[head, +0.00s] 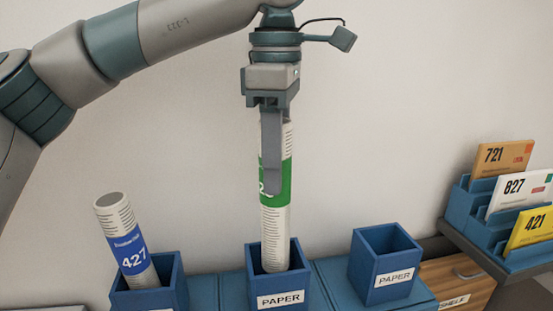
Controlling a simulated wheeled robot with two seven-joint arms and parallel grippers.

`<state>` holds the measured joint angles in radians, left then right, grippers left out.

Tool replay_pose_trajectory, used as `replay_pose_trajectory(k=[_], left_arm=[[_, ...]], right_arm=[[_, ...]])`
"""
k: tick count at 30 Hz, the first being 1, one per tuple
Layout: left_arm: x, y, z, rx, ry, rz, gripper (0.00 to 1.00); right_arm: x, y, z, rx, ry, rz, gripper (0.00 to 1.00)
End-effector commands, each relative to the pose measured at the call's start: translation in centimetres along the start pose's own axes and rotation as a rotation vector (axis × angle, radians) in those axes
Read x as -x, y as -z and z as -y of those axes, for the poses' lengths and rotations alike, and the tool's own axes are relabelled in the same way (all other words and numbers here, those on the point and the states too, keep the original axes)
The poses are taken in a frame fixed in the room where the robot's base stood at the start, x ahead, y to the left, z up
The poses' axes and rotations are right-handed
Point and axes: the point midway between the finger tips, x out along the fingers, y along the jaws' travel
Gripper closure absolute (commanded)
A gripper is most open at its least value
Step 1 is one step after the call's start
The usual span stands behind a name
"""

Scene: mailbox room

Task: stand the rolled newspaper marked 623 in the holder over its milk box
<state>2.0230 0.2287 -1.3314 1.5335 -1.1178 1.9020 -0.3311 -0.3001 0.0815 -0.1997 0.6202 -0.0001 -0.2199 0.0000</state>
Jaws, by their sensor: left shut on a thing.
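A rolled newspaper with a green band (276,215) stands nearly upright, its lower end inside the middle blue holder (281,299) labelled PAPER. Its number is mostly covered by a finger, so I cannot read it in full. My left gripper (272,185) points down from above and is shut on this roll's upper part. I cannot tell whether the roll's lower end touches the holder's floor. My right gripper is not in view. The milk boxes' numbers do not show.
Another rolled newspaper, 427 with a blue band (128,250), leans in the left holder (150,298). The right holder (386,265) looks empty. At the right, a blue rack (480,215) holds cards 721, 827 and 421 on a shelf. A plain wall is behind.

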Motion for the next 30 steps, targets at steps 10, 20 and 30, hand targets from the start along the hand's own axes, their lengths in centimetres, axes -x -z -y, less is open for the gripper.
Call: replay_pose_trajectory(k=[10, 20, 30], left_arm=[[-3.2, 0.0, 0.0, 0.0, 0.0, 0.001, 1.0], [-5.7, 0.0, 0.0, 0.0, 0.0, 0.001, 1.0], [-6.6, 0.0, 0.0, 0.001, 0.0, 0.001, 1.0]], right_arm=[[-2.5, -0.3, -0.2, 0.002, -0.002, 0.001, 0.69], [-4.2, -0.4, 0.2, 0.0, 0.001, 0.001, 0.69], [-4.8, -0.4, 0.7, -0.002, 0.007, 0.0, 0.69]])
